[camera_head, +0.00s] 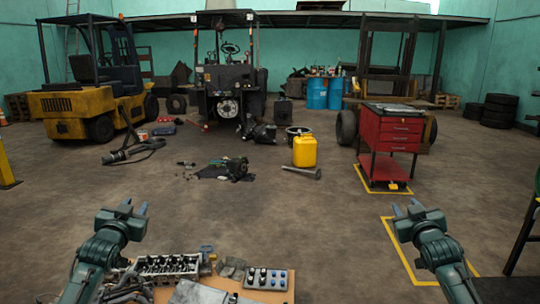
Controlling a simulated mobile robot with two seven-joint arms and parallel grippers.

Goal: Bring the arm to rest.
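My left gripper (136,208) is at the lower left, its two fingers apart with nothing between them. It hangs above the left side of a low bench with engine parts, touching nothing that I can see. My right gripper (402,208) is at the lower right, fingers apart and empty, over bare floor near a yellow floor marking. Both arms reach forward from the bottom edge at about the same height. The stripped forklift (228,85) stands at the back centre, dark and facing me.
The bench (285,297) at bottom centre carries an engine block (167,266) and a button panel (266,279). A red tool cart (390,140) stands right of centre. A yellow forklift (90,100) stands left. Floor between the arms is clear.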

